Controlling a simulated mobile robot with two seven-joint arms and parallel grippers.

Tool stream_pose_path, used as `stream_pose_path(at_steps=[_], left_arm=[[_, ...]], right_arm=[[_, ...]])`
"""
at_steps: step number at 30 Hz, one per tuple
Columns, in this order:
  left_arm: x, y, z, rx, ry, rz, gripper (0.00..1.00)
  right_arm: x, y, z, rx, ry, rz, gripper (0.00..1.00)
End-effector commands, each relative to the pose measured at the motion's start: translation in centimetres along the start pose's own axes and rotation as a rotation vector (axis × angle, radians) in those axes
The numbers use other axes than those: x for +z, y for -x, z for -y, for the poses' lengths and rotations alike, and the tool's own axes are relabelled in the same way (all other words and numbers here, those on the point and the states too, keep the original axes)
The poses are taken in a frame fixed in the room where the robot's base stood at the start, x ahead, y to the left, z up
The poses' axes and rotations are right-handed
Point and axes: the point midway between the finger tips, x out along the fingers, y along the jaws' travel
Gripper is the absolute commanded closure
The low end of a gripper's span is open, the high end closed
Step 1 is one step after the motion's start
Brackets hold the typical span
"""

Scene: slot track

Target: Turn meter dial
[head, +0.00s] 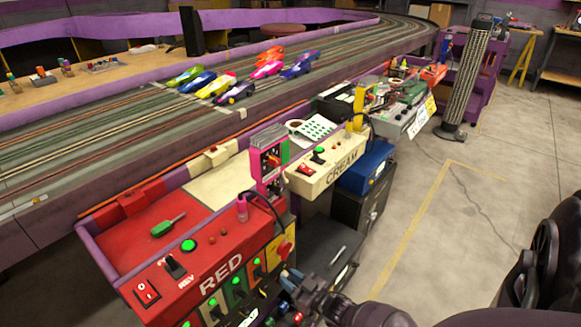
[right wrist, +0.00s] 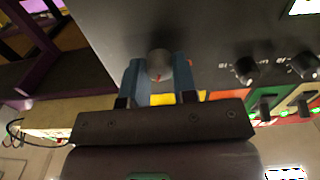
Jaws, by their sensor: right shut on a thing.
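My right gripper (head: 291,276) is at the front right end of the red control box (head: 205,262), low beside its yellow end panel. In the right wrist view, its two blue fingers (right wrist: 160,78) are shut on a round grey knob (right wrist: 160,63) with a small red mark, on a dark panel (right wrist: 200,35). The fingertips stand on either side of the knob. In the head view the gripped knob is too small and covered to make out. My left gripper is not in view.
More black knobs (right wrist: 246,69) sit on the dark panel to the right. A red knob (head: 285,248) is just above my gripper in the head view. The cream box (head: 325,172) and blue box (head: 368,166) stand farther back. Bare floor (head: 430,225) lies to the right.

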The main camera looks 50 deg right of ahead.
Motion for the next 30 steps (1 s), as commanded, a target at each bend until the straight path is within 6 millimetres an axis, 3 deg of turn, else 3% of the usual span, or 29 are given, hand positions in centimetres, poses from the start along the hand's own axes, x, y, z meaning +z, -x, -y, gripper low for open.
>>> stream_pose_path(at_steps=[17,18,21,22,30], left_arm=[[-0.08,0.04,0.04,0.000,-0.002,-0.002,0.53],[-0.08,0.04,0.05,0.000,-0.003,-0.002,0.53],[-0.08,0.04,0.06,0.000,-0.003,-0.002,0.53],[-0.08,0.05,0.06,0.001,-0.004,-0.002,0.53],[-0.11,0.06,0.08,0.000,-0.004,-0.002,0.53]], right_arm=[[0.09,0.07,0.00,0.000,-0.030,0.002,0.97],[0.09,0.07,0.00,0.000,-0.030,0.002,0.68],[0.08,0.06,0.00,0.000,-0.030,0.002,0.52],[0.07,0.05,0.00,0.000,-0.030,0.002,0.48],[0.02,0.08,0.00,0.000,-0.030,0.001,0.48]])
